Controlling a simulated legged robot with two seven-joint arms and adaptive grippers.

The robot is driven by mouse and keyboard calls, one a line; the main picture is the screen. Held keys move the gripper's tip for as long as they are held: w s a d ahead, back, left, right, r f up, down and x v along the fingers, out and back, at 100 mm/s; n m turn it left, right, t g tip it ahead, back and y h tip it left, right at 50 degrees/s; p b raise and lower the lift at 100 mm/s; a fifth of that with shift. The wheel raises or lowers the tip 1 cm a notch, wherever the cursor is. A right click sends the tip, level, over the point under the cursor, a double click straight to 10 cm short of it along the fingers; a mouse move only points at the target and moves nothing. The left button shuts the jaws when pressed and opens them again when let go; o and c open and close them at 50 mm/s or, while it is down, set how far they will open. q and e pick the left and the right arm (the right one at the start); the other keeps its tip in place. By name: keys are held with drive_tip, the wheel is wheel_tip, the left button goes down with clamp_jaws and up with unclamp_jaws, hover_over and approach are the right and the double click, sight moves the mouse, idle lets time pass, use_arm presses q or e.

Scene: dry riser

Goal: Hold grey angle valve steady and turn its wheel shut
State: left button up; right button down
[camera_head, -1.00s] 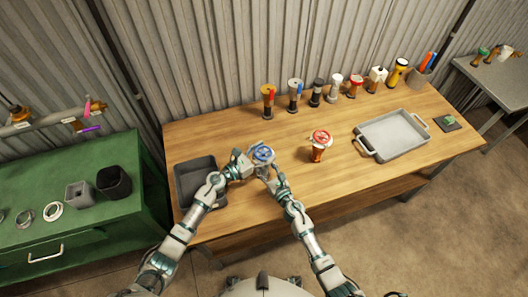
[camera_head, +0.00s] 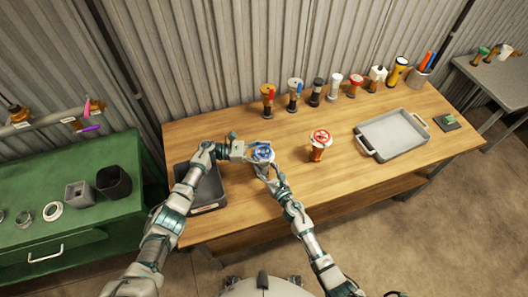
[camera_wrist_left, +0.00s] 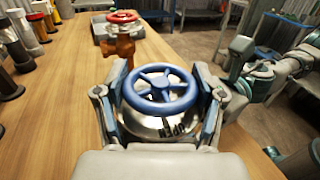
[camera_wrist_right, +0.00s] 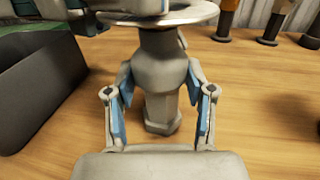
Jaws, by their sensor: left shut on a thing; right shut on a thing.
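The grey angle valve stands upright on the wooden bench, its blue wheel (camera_head: 263,152) on top. In the left wrist view the blue wheel (camera_wrist_left: 160,88) sits over a silver plate (camera_wrist_left: 160,125) with the letters OPEN. My left gripper (camera_head: 250,152) is shut on the wheel, one finger on each side of it. In the right wrist view the valve's grey body (camera_wrist_right: 163,75) rises below the round plate. My right gripper (camera_wrist_right: 160,105) is shut on that body below the wheel. The wheel's top is out of the right wrist view.
A dark bin (camera_head: 203,190) is close beneath my left wrist. A red-wheeled valve (camera_head: 320,145) stands right of the grey one. Several valves and torches line the bench's back, and a grey tray (camera_head: 393,135) lies at right. Bare wood is in front.

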sight(254, 152)
use_arm(q)
drive_tip(key=shift+w+a+f+m+g, duration=0.15)
drive_tip(key=shift+m+g, duration=0.15)
drive_tip(key=shift+g, duration=0.3)
drive_tip(key=o, duration=0.9)
drive_tip(key=shift+o, duration=1.3)
drive_tip(key=a, duration=0.7)
drive_tip(key=shift+w+a, duration=0.25)
drive_tip(key=shift+w, duration=0.1)
